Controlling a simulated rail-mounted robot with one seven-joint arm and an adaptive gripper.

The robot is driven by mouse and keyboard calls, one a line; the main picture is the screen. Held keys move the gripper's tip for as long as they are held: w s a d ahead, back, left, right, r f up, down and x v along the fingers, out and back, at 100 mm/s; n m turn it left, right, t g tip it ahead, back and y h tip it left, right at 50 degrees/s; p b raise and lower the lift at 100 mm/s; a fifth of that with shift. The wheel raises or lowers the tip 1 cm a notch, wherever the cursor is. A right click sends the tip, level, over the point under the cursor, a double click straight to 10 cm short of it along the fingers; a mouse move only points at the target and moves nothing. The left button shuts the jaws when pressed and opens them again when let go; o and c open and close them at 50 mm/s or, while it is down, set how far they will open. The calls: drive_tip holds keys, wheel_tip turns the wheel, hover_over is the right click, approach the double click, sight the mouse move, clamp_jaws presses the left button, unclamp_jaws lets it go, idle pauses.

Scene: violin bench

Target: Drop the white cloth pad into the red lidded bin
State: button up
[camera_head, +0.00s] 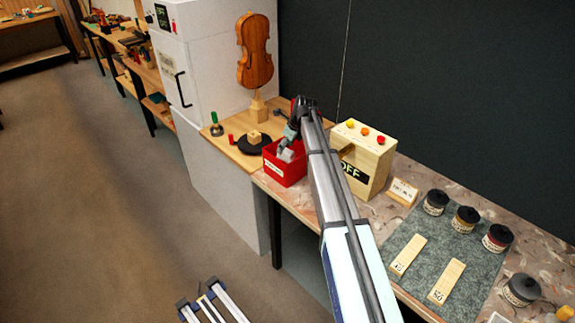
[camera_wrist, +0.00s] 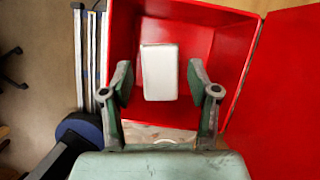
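The red bin (camera_head: 292,174) stands at the front edge of the bench with its lid open. In the wrist view its red walls (camera_wrist: 228,60) surround the opening, and the red lid (camera_wrist: 285,90) fills the right side. The white cloth pad (camera_wrist: 160,72) shows within the bin's outline, between and beyond my fingertips; a pale patch (camera_head: 286,155) at the bin mouth in the head view may be it. My gripper (camera_wrist: 160,82) is open above the bin, with gaps on both sides of the pad. I cannot tell whether the pad rests on the bin floor.
A wooden box with coloured buttons and an OFF sign (camera_head: 363,158) stands right of the bin. A violin body on a stand (camera_head: 255,52) and a black round plate (camera_head: 253,144) are behind and left. Several dark-lidded jars (camera_head: 466,218) and a grey mat (camera_head: 440,247) lie to the right.

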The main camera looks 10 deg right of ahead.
idle(0.3)
drive_tip(key=v, duration=1.2)
drive_tip(key=shift+w+a, duration=0.1)
